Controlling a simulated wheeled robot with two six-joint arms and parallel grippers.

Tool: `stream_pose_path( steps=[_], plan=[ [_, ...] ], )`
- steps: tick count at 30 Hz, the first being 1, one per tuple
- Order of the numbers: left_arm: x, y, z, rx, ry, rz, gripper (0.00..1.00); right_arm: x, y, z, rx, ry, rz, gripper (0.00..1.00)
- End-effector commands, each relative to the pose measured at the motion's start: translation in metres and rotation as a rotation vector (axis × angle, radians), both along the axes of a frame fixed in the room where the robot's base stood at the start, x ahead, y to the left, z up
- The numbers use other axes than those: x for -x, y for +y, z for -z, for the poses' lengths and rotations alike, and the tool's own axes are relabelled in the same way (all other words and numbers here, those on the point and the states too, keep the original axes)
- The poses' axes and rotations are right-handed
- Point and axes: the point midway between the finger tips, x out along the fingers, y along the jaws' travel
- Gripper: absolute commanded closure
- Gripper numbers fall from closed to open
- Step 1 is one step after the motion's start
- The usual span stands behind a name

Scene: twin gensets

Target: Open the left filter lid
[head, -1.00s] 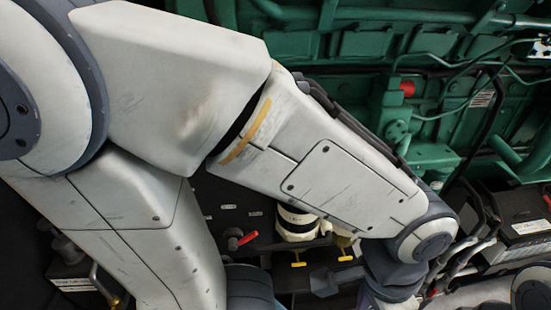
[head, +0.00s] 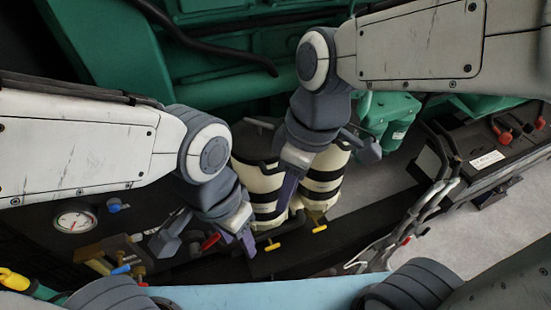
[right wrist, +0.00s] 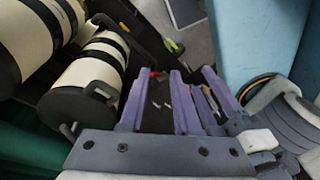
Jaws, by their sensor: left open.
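The left filter (head: 258,182) is a cream canister with black bands in the head view. A similar right filter (head: 325,187) stands beside it. My left gripper (head: 207,243) is open, low and left of the left filter.
Yellow valve handles (head: 320,228) sit below the filters. A red handle (head: 211,241) is by my left gripper. A pressure gauge (head: 75,220) is at the left, and green engine parts (head: 210,60) are behind. Bare floor (head: 490,230) lies at the right.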

Motion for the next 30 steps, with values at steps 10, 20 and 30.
stream_pose_path(
  steps=[10,20,30],
  plan=[
    [0.0,0.0,0.041,0.0,0.0,0.001,0.52,-0.08,-0.028,-0.038,-0.192,-0.196,-0.618,0.69],
    [0.0,0.0,0.048,0.0,0.0,0.001,0.52,-0.099,-0.042,-0.053,-0.241,-0.309,-0.852,0.69],
    [0.0,0.0,0.043,0.0,0.0,0.001,0.52,-0.098,-0.018,-0.001,-0.241,-0.305,-0.855,0.69]
  ],
)
